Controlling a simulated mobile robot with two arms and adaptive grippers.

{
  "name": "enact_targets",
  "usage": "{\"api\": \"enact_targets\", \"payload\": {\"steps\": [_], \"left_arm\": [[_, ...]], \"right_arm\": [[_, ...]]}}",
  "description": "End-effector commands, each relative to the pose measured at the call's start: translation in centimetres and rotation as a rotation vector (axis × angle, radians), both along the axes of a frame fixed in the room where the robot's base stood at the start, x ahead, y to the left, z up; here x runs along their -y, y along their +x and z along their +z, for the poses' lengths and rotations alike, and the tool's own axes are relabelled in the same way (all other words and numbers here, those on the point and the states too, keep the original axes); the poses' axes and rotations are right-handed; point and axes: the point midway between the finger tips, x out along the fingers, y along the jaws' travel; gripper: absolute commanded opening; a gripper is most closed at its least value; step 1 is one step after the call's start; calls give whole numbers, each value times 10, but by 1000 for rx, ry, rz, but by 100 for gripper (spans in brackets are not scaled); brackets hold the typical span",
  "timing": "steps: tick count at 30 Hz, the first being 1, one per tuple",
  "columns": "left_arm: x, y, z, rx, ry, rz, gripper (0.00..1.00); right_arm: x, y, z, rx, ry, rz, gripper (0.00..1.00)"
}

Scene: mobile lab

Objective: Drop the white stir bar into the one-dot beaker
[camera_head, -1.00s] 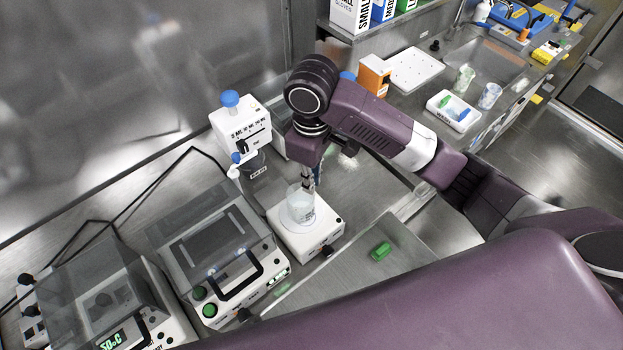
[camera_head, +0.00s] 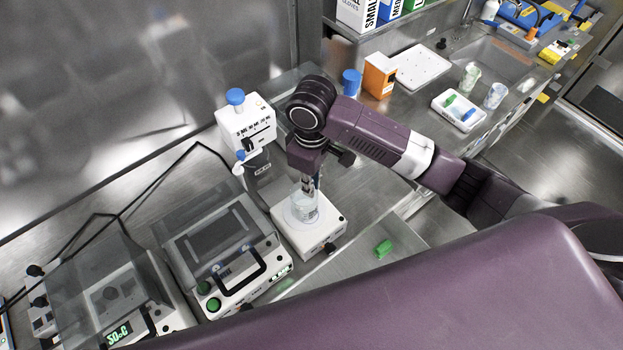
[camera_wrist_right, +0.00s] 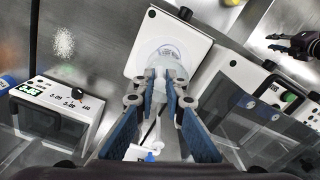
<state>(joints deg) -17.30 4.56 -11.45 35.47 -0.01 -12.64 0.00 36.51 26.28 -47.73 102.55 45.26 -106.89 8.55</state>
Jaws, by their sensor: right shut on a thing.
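A clear beaker (camera_head: 304,208) stands on the white stirrer plate (camera_head: 312,242); it also shows in the right wrist view (camera_wrist_right: 167,58). I cannot make out a dot on it. My right gripper (camera_head: 308,186) points down at the beaker's mouth, its tips at or just inside the rim. In the right wrist view its fingers (camera_wrist_right: 163,84) are close together. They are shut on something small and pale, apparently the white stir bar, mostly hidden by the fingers.
A lidded device (camera_head: 225,262) stands left of the stirrer plate. A white instrument with a green display (camera_wrist_right: 62,105) is beside the stirrer in the wrist view. A green object (camera_head: 383,249) lies to the right. A white tray (camera_head: 458,111) is farther back.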

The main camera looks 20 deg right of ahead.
Motion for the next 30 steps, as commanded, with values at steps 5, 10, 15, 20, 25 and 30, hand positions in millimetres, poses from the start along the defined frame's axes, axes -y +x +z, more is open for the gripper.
{"api": "enact_targets", "payload": {"steps": [5, 10, 15, 20, 25, 30], "left_arm": [[0, 2, 0, 4, -1, 0, 27], [0, 3, 0, 5, 0, 0, 27], [0, 4, 0, 6, 0, 0, 27], [-3, 3, 0, 5, 3, -1, 27], [-2, 3, 0, 5, 2, 0, 27], [-1, 3, 0, 4, 1, 0, 27]], "right_arm": [[0, 0, 0, 0, 0, 0, 0], [0, 0, 0, 0, 0, 0, 29], [0, 0, 0, 0, 0, 0, 31], [0, 0, 2, 1, 1, 0, 31], [-1, 2, 21, 4, 3, 0, 31], [-1, 2, 60, 6, 3, 0, 31]]}}
